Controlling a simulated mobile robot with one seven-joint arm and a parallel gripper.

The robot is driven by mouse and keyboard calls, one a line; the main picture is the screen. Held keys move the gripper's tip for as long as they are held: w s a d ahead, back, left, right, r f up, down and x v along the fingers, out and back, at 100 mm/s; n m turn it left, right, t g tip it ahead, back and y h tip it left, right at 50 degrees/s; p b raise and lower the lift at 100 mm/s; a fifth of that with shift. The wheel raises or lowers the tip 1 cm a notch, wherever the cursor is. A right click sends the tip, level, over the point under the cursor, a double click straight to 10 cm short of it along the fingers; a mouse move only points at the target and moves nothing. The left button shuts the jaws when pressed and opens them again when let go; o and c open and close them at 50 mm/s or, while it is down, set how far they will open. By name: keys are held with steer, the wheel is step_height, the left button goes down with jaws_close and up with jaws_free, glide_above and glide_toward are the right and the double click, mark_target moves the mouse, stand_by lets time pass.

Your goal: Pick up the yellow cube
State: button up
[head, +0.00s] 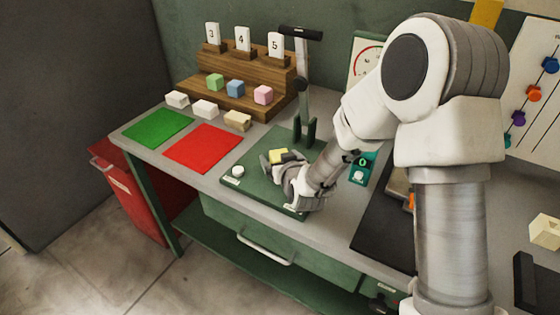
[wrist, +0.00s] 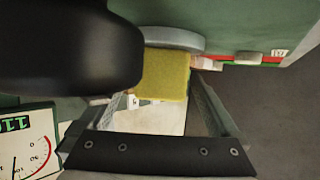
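The yellow cube (head: 279,156) is at the green base board of the press, beside the fingers of my gripper (head: 275,162). In the wrist view the yellow cube (wrist: 165,75) shows between the ends of the two fingers of my gripper (wrist: 162,88). The fingers stand apart, with the cube filling most of the gap. The right finger looks close against the cube. The left fingertip is partly hidden by a dark shape, so I cannot tell whether both fingers touch it. A grey round plate (wrist: 175,38) shows right by the cube.
The press post (head: 303,95) rises behind my gripper. A white button (head: 238,171) is on the green board (head: 255,180). A red mat (head: 203,148) and a green mat (head: 157,128) lie to the left. A wooden stepped rack (head: 250,68) with colored cubes stands behind.

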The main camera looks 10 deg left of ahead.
jaws_close()
steer(key=shift+r, duration=0.1)
steer(key=shift+r, duration=0.4)
step_height(320, 180, up, 4)
steer(key=shift+d+f+p, duration=0.1)
steer(key=shift+d+p, duration=0.05)
steer(key=shift+p, duration=0.15)
steer(key=s+d+r, duration=0.2)
steer(key=d+r, duration=0.1)
steer(key=d, duration=0.2)
steer(key=s+d+r+p, duration=0.1)
steer(key=s+d+r, duration=0.1)
steer(key=d, duration=0.3)
steer(key=shift+s+d+r, duration=0.25)
steer(key=shift+d+r, duration=0.05)
steer(key=shift+r, duration=0.35)
